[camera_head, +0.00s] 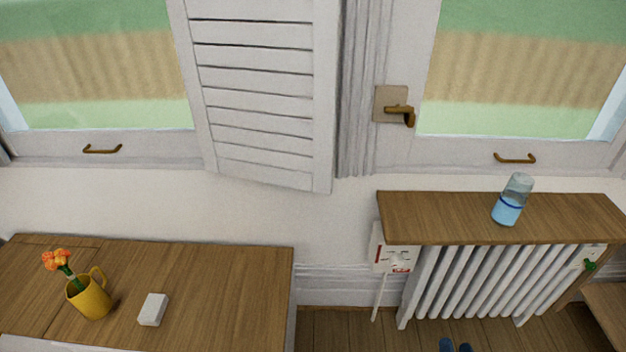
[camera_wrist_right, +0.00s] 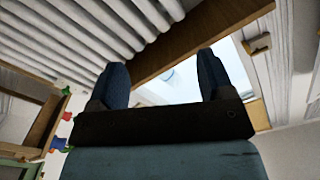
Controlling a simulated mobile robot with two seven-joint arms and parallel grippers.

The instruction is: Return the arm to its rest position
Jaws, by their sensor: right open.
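My right gripper (camera_head: 456,347) shows only as two dark blue fingertips at the bottom edge of the head view, in front of the radiator. In the right wrist view my right gripper (camera_wrist_right: 162,78) has its two blue fingers apart, with nothing between them. The rest of the right arm is hidden below the head view. My left gripper is not in either view.
A clear bottle with blue liquid (camera_head: 509,201) stands on the wooden shelf (camera_head: 440,217) above the white radiator (camera_head: 463,283). A yellow mug with orange flowers (camera_head: 90,298) and a white block (camera_head: 153,309) sit on the wooden cabinet top (camera_head: 220,280) at left.

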